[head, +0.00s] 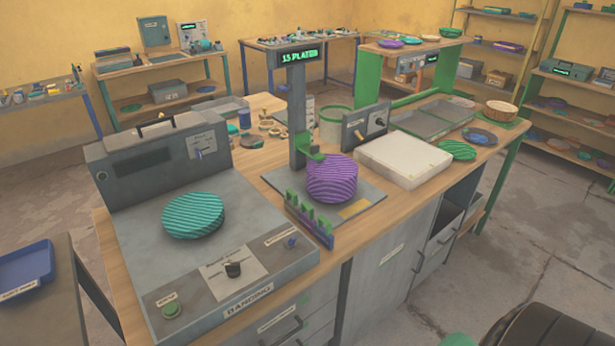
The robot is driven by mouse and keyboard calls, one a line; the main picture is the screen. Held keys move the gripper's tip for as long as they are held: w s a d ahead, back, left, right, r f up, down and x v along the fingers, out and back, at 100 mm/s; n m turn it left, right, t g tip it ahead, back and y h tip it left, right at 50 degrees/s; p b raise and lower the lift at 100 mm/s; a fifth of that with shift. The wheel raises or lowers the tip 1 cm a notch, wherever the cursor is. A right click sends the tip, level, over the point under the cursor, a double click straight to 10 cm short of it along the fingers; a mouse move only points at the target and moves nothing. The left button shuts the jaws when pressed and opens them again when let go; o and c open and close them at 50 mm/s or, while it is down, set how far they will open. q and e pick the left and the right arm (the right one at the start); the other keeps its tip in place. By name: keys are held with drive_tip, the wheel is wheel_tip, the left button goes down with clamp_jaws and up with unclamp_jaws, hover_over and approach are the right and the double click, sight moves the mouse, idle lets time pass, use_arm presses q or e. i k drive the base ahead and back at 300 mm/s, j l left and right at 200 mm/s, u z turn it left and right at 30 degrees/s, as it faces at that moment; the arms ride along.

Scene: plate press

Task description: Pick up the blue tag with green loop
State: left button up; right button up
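I cannot clearly make out a blue tag with a green loop. A low blue-purple rack (312,228) with several upright green pieces stands at the front edge of the workbench, before the post marked "15 PLATEN". Whether any of these pieces is a tag or a loop is too small to tell. A small blue item (244,118) sits among loose parts behind the grey banding machine; its kind is unclear. Neither of my grippers is in view.
A teal ribbed disc (193,215) lies on the banding machine (145,265). A white block (403,158) and a grey tray (432,120) lie to the right. A dark rounded shape (545,328) fills the lower right corner.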

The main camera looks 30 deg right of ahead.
sight(325, 237)
drive_tip(key=l+u, duration=0.25)
drive_tip(key=u, duration=0.2)
drive_tip(key=l+u, duration=0.2)
drive_tip(key=u, duration=0.25)
drive_tip(key=k+l+u, duration=0.15)
drive_tip(key=l, duration=0.3)
drive_tip(key=k+l+u, duration=0.15)
drive_tip(key=l, duration=0.25)
drive_tip(key=k+l+u, duration=0.1)
drive_tip(key=l, duration=0.35)
drive_tip(key=k+l+u, duration=0.15)
drive_tip(key=l, duration=0.25)
drive_tip(key=k+l+u, duration=0.15)
drive_tip(key=k+l, duration=0.1)
drive_tip(key=l, duration=0.1)
